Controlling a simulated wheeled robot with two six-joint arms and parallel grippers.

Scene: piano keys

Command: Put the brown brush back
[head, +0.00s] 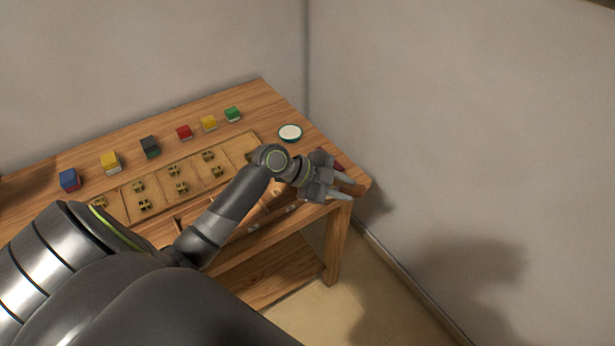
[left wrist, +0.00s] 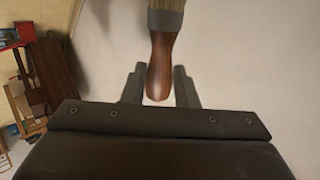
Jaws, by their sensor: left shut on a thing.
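My left gripper (head: 343,187) is over the right end of the wooden table. In the left wrist view the brown brush (left wrist: 162,55) is between its two fingers, which are shut on the wooden handle. The brush has a grey ferrule and pale bristles, which run out of the top of that view. In the head view the brush is hard to tell apart from the wood behind it. My right gripper is not in view.
The table (head: 262,92) carries a tray (head: 165,201) with several brass-coloured pieces. Coloured blocks, such as a blue one (head: 69,180) and a green one (head: 233,114), stand behind it. A round white dish with a green rim (head: 290,132) is near the right end. Walls stand behind and to the right.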

